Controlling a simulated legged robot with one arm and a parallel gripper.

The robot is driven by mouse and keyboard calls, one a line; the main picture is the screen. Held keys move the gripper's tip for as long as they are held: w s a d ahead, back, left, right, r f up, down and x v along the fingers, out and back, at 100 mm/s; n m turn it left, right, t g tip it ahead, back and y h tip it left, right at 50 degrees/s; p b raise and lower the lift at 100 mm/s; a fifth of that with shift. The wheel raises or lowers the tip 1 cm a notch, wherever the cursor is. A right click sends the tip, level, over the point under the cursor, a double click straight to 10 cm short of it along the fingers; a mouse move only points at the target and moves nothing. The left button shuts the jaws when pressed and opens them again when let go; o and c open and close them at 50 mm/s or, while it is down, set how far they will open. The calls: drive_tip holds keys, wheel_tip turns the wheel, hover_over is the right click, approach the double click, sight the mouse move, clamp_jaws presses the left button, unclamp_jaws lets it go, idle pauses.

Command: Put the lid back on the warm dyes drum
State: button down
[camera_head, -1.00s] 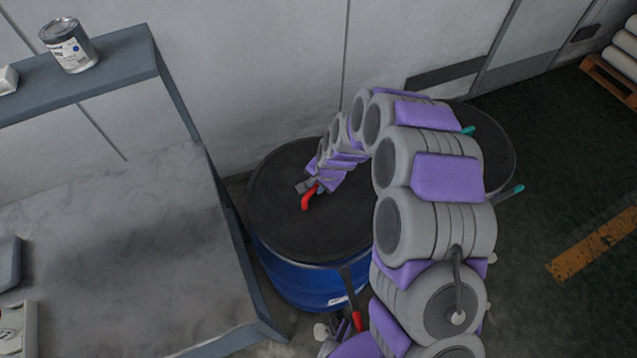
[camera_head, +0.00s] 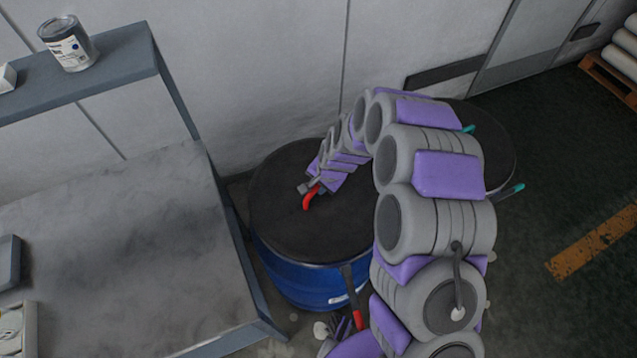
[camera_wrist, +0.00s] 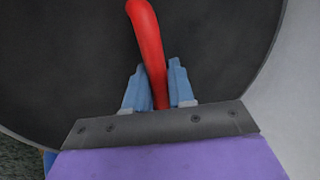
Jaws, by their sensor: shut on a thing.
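A round black lid (camera_head: 285,225) lies flat over the top of a blue drum (camera_head: 300,283). The lid's edge follows the drum's rim, but I cannot tell whether it is fully seated. A red handle (camera_head: 310,199) stands on the lid. My gripper (camera_head: 308,187) is over the lid and shut on this handle. In the wrist view, the blue fingers of my gripper (camera_wrist: 157,72) press on both sides of the red handle (camera_wrist: 146,35), with the dark lid (camera_wrist: 65,60) behind. The drum's label is too small to read, and my arm hides part of its right side.
A red-tipped lever (camera_head: 356,312) hangs at the blue drum's front. A second dark-topped drum (camera_head: 497,150) with teal-tipped levers stands right behind my arm. A grey bench (camera_head: 110,235) stands close on the left, with a can (camera_head: 68,45) on its shelf.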

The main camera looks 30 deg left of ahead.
drive_tip(key=shift+d+f, duration=0.25)
drive_tip(key=shift+f, duration=0.1)
drive_tip(key=c, duration=0.9)
unclamp_jaws()
drive_tip(key=p+v, duration=0.3)
drive_tip(key=v, duration=1.4)
drive_tip(key=shift+a+r, duration=0.15)
